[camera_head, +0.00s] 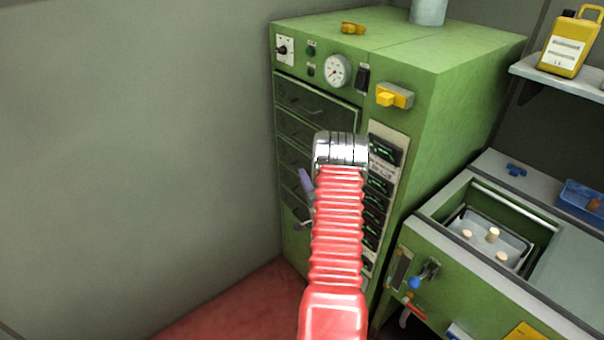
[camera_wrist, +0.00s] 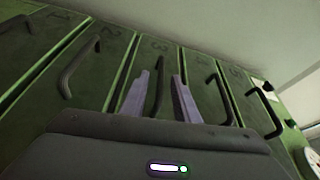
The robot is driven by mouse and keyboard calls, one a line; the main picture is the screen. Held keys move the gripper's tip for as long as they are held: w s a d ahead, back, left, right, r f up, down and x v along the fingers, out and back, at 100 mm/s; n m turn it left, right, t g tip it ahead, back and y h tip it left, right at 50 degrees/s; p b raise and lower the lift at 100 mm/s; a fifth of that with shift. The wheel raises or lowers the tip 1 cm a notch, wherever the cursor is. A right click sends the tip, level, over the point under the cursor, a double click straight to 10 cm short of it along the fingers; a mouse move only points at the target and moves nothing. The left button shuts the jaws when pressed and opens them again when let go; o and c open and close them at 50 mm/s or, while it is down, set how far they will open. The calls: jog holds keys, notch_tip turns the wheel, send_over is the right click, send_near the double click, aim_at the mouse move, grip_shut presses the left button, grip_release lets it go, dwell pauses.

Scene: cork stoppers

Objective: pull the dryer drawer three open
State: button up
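The green dryer cabinet (camera_head: 458,125) has a column of dark green drawers on its front left, all looking shut. In the wrist view the drawer marked 3 (camera_wrist: 146,58) is near the middle, flush with its neighbours. Its dark bar handle (camera_wrist: 159,88) shows between the two fingers of my gripper (camera_wrist: 160,78). The fingers are apart and do not visibly squeeze the handle; how deep they reach around it is unclear. In the head view only a purple finger of my gripper (camera_head: 306,184) shows at the drawer fronts; my red arm hides much of them.
Handles of the neighbouring drawers (camera_wrist: 80,68) lie close on both sides of the fingers. A yellow-handled switch (camera_head: 394,96) and a display column (camera_head: 384,150) are right of the drawers. A green bench with a tray of corks (camera_head: 488,250) stands right. A grey wall is left.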

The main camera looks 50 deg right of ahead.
jog(key=shift+x, duration=2)
grip_shut()
jog(key=shift+f, duration=0.1)
jog(key=shift+s+d, duration=0.15)
